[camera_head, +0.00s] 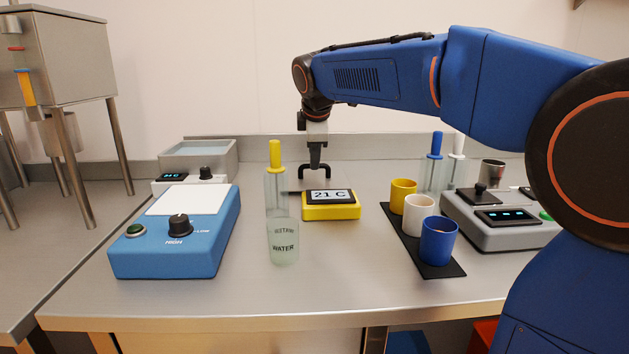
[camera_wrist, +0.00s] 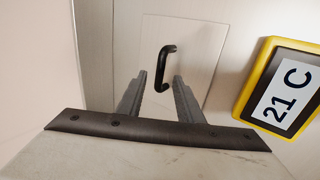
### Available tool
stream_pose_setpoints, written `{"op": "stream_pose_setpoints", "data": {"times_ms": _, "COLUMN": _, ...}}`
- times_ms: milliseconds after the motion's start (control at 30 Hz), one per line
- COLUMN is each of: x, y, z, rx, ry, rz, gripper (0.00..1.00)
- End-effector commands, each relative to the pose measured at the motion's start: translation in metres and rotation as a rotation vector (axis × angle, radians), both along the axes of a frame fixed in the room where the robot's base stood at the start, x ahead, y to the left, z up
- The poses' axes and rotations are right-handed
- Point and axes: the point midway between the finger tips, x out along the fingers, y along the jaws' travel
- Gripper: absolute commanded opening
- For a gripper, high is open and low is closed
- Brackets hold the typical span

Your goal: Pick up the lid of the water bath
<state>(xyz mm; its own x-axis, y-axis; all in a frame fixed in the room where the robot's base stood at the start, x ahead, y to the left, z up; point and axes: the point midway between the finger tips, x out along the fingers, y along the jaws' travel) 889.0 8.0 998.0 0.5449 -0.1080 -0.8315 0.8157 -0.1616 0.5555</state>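The lid (camera_wrist: 190,48) is a flat, pale metal plate with a black bar handle (camera_wrist: 165,67). It lies on the bench beside the yellow thermometer display (camera_wrist: 248,85). In the head view the lid is mostly hidden behind the display and a glass tube. My gripper (camera_wrist: 160,77) is open and empty, pointing down over the lid. The handle appears in line with the gap between the fingers; I cannot tell how far below. In the head view my gripper (camera_head: 314,172) is just behind the display (camera_head: 331,204). The water bath (camera_head: 198,157) stands uncovered at the back left.
A blue hotplate (camera_head: 175,235) is front left. A yellow-handled tool in a glass tube (camera_head: 275,190) and a water beaker (camera_head: 283,243) stand left of the display. Coloured cups (camera_head: 418,215) and a grey balance (camera_head: 500,222) are right. The front bench is clear.

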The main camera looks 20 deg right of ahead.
Motion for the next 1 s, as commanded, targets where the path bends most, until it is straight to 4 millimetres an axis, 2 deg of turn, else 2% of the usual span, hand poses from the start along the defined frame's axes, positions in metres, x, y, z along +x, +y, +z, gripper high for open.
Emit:
{"op": "stream_pose_setpoints", "data": {"times_ms": 233, "x": 0.018, "y": -0.003, "z": -0.028, "rx": 0.0, "ry": 0.002, "rz": -0.001, "gripper": 0.33}}
{"op": "stream_pose_setpoints", "data": {"times_ms": 500, "x": 0.022, "y": -0.004, "z": -0.033, "rx": 0.0, "ry": 0.0, "rz": 0.0, "gripper": 0.33}}
{"op": "stream_pose_setpoints", "data": {"times_ms": 533, "x": 0.022, "y": -0.004, "z": -0.033, "rx": 0.0, "ry": 0.0, "rz": 0.0, "gripper": 0.31}}
{"op": "stream_pose_setpoints", "data": {"times_ms": 667, "x": 0.022, "y": -0.004, "z": -0.033, "rx": 0.0, "ry": 0.0, "rz": 0.0, "gripper": 0.0}}
{"op": "stream_pose_setpoints", "data": {"times_ms": 1000, "x": 0.021, "y": -0.004, "z": -0.032, "rx": 0.0, "ry": 0.0, "rz": 0.0, "gripper": 0.0}}
